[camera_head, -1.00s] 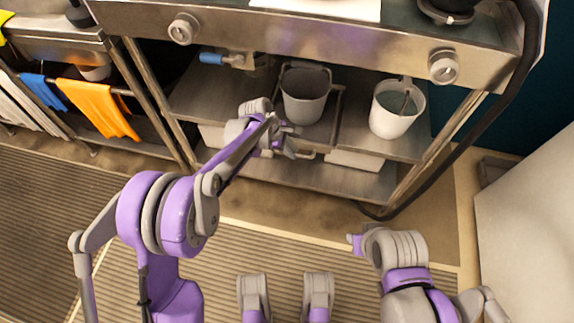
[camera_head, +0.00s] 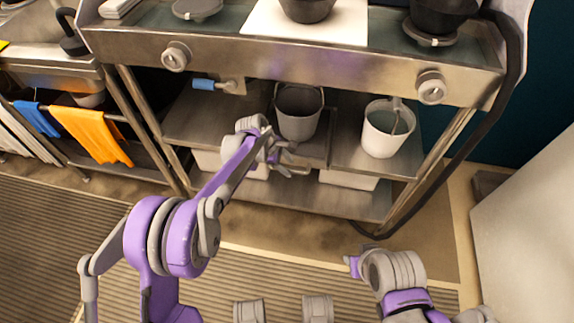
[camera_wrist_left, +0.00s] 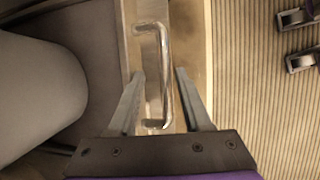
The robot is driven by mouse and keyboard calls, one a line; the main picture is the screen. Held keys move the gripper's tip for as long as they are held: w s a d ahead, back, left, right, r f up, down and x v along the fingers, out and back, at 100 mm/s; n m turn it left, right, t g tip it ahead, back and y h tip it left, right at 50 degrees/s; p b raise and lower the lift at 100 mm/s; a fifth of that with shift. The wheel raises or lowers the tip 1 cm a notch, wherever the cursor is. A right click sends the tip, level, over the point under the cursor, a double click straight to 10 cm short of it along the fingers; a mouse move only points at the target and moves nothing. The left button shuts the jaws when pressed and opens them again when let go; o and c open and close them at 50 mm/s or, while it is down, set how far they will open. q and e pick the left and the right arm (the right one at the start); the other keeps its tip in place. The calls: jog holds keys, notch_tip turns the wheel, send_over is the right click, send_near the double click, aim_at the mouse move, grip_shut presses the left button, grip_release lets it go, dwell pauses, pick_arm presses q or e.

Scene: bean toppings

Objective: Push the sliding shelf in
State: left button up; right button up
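The sliding shelf (camera_head: 314,150) is a metal tray under the counter with a grey bucket (camera_head: 299,115) on it. It appears pulled out a little at the front; exactly how far is hard to tell. Its silver bar handle (camera_wrist_left: 165,50) runs along the front edge in the left wrist view. My left gripper (camera_head: 284,160) is at the shelf front. In the left wrist view my left gripper (camera_wrist_left: 161,74) is open, its fingers spread on either side of the handle, not visibly clamped on it. My right arm is at lower right; its gripper cannot be made out.
A white bucket (camera_head: 388,135) with a utensil stands on the shelf to the right. White containers (camera_head: 348,180) sit on the level below. The counter legs and a black hose (camera_head: 440,175) are at the right. The striped floor mat (camera_head: 50,235) is clear.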

pick_arm(q)
jog(key=shift+r, duration=0.1)
jog(key=p+v, duration=0.2)
jog(key=v, duration=0.8)
jog(key=shift+r, duration=0.35)
jog(key=shift+a, duration=0.15)
